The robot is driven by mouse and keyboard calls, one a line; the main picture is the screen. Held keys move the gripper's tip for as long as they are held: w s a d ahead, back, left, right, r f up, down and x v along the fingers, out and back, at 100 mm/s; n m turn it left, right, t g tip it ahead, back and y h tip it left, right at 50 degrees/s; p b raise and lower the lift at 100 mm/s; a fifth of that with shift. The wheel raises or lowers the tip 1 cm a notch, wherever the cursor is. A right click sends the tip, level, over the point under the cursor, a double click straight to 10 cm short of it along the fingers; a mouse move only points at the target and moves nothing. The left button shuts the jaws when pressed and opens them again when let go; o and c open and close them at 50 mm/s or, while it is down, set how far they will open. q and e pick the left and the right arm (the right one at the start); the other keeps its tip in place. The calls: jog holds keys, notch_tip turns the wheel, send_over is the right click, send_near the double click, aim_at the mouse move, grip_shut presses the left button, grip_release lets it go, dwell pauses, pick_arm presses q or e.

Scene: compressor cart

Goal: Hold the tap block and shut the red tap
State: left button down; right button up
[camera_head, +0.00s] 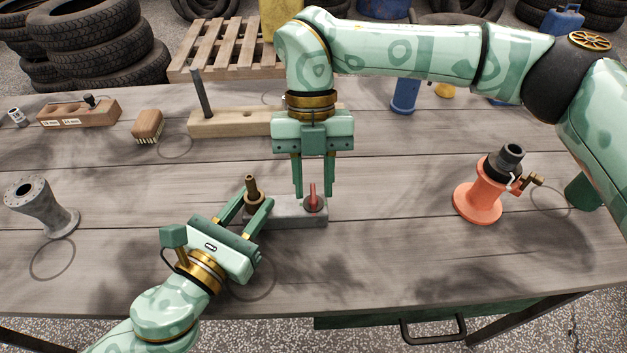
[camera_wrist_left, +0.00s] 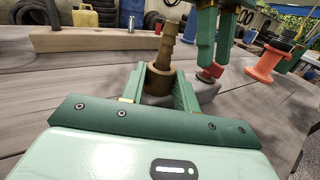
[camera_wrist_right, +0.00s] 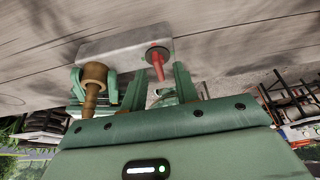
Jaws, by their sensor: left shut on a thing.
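The tap block (camera_head: 290,214) is a grey slab lying on the workbench, with a brass hose nozzle (camera_head: 252,188) upright at its left end and a red tap (camera_head: 313,199) at its right end. My left gripper (camera_head: 257,200) is shut on the brass nozzle's base; the left wrist view shows the nozzle (camera_wrist_left: 165,55) between its fingers. My right gripper (camera_head: 314,192) points down over the red tap, fingers apart on either side of its handle. In the right wrist view the red handle (camera_wrist_right: 157,65) lies between these fingers with gaps, so the gripper looks open.
An orange flanged fitting (camera_head: 481,195) with a brass valve stands to the right. A grey flanged pipe (camera_head: 45,208) stands at the left. A wooden base with a dark peg (camera_head: 228,122), a brush (camera_head: 147,125) and a wooden block (camera_head: 80,113) are behind. The front right bench is clear.

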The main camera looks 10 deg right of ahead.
jog(key=v, duration=1.1)
jog(key=shift+a+r, duration=0.1)
pick_arm(q)
jog(key=c, duration=1)
grip_release()
jog(key=shift+o, duration=0.2)
